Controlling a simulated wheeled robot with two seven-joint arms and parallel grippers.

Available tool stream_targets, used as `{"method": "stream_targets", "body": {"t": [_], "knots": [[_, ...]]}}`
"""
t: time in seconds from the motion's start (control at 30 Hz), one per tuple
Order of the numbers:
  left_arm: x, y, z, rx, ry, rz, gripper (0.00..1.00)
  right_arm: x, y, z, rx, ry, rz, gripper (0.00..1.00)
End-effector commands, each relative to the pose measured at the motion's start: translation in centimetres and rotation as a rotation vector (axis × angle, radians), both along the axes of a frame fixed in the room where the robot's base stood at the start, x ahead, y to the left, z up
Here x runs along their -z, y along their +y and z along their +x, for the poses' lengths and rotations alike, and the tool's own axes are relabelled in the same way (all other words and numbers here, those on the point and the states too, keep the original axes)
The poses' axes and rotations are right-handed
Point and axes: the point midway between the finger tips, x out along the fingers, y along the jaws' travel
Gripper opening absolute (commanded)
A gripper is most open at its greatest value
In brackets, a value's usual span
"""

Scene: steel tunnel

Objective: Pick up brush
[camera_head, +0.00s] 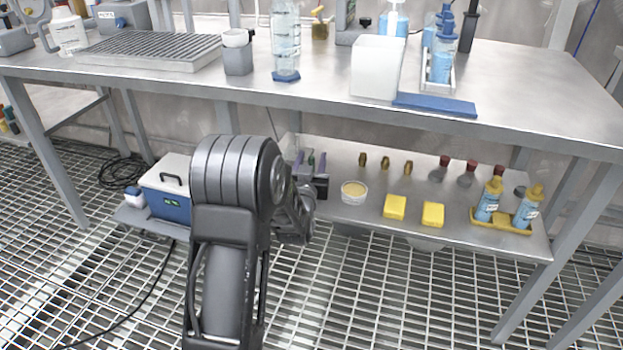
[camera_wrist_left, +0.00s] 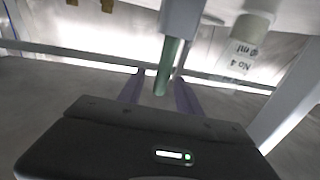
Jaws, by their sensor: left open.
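In the left wrist view a slim green rod (camera_wrist_left: 168,66), which looks like the brush's handle, sticks out of a grey block (camera_wrist_left: 183,16). My left gripper (camera_wrist_left: 157,88) is open, with its two purple fingers on either side of the rod's near end. I cannot tell whether they touch it. In the head view my left gripper (camera_head: 311,160) is at the left end of the lower shelf, partly behind my own arm. The brush is too small and hidden there to make out surely. My right gripper is not in view.
A white labelled bottle (camera_wrist_left: 241,53) stands close beside the rod in the wrist view. On the lower shelf (camera_head: 365,212) are a tub (camera_head: 354,192), yellow sponges (camera_head: 395,206) and a bottle tray (camera_head: 503,224). The steel tabletop (camera_head: 320,98) spans above. A blue-white case (camera_head: 168,188) sits left.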

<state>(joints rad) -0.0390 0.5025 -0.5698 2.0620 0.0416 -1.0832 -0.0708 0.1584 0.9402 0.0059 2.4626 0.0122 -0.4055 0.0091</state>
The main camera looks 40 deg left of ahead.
Motion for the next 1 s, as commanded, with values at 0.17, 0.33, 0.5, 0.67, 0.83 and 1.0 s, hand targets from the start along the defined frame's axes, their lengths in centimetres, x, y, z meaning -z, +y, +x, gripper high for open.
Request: {"method": "stream_targets", "body": {"t": [0.17, 0.33, 0.5, 0.67, 0.83, 1.0], "knots": [[-0.02, 0.0, -0.02, 0.0, 0.0, 0.0, 0.41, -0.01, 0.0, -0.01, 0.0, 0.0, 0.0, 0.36], [-0.02, 0.0, -0.04, 0.0, -0.001, 0.0, 0.41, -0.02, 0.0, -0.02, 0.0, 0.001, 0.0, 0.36], [-0.02, 0.0, -0.04, 0.0, -0.001, 0.0, 0.31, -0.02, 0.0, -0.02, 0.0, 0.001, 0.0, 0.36], [-0.02, -0.01, -0.03, 0.0, -0.001, 0.0, 0.18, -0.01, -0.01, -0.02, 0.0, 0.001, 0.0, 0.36], [-0.02, 0.0, -0.04, 0.0, -0.001, 0.0, 0.04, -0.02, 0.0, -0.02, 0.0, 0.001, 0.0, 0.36], [-0.02, -0.01, -0.03, 0.0, -0.001, 0.0, 0.0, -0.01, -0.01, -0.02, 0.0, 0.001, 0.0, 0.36]]}}
